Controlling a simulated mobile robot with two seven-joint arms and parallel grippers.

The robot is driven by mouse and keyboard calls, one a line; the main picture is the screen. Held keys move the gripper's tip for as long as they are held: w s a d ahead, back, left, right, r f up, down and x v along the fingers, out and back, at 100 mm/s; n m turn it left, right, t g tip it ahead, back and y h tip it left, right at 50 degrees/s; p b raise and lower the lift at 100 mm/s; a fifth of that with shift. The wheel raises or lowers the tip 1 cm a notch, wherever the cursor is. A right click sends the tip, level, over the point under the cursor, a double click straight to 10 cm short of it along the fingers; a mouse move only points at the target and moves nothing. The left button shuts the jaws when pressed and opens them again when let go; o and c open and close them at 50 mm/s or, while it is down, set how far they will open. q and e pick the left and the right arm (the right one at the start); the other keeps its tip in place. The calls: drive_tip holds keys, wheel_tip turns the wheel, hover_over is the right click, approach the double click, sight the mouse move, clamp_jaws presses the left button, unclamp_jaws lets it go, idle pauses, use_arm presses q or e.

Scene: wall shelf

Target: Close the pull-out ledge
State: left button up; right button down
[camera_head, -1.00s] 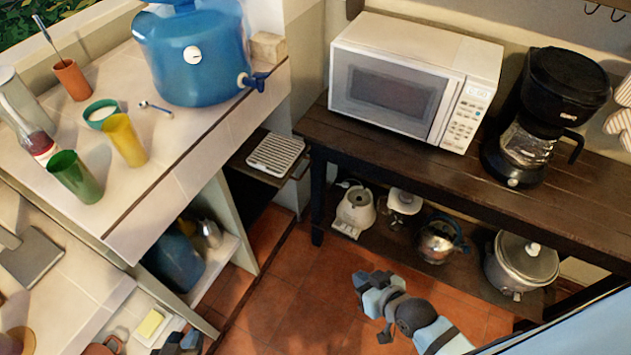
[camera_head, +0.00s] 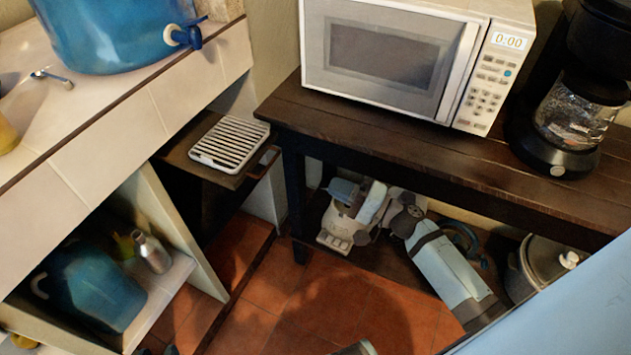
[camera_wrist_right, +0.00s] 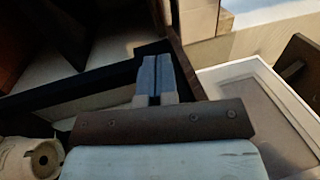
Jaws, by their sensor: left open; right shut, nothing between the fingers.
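The pull-out ledge (camera_head: 182,150) is a dark wooden board under the tiled counter at the left, sticking out from its bay. A white slatted tray (camera_head: 229,143) lies on it, and a brown bar handle (camera_head: 265,163) is on its right front edge. My right gripper (camera_head: 341,190) is below the dark table, to the right of and lower than the ledge, apart from its handle. Its blue fingers are together and empty in the right wrist view (camera_wrist_right: 153,80). My left gripper (camera_head: 160,349) barely shows at the bottom edge; its fingers are mostly cut off.
A dark table (camera_head: 400,150) with a microwave (camera_head: 385,55) and coffee maker (camera_head: 570,120) stands right of the ledge. Small appliances sit on its lower shelf, close to my right arm. A blue water dispenser (camera_head: 115,35) stands on the counter. Red floor tiles (camera_head: 310,310) are open below.

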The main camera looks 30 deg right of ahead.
sight(193, 126)
use_arm(q)
drive_tip(key=shift+a+f+p, duration=0.1)
drive_tip(key=shift+a+p, duration=0.1)
drive_tip(key=shift+p, duration=0.5)
use_arm(e)
drive_tip(key=x, duration=1.3)
use_arm(q)
drive_tip(key=shift+f, duration=0.1)
use_arm(e)
drive_tip(key=shift+w+f, duration=0.1)
